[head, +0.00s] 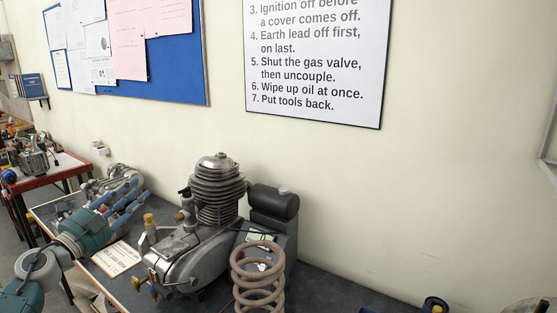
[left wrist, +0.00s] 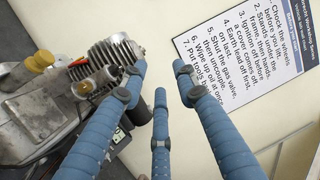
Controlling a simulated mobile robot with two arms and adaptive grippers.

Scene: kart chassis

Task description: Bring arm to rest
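My left gripper (head: 132,198) is in the head view at the left, in front of the workbench's left part. Its teal body and blue fingers point toward the right and upward. In the left wrist view, its three blue fingers (left wrist: 160,78) are spread apart with nothing between them. A finned engine (head: 216,195) stands on the bench to the right of the gripper, apart from it in the head view. The engine also shows at the left of the left wrist view (left wrist: 112,52). My right gripper is in neither view.
A coil spring (head: 258,275) stands in front of the engine. A paper sheet (head: 118,258) lies near the gripper. A red-edged table (head: 60,170) is at far left. The wall carries a rules sign (head: 315,60) and a blue board (head: 180,70).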

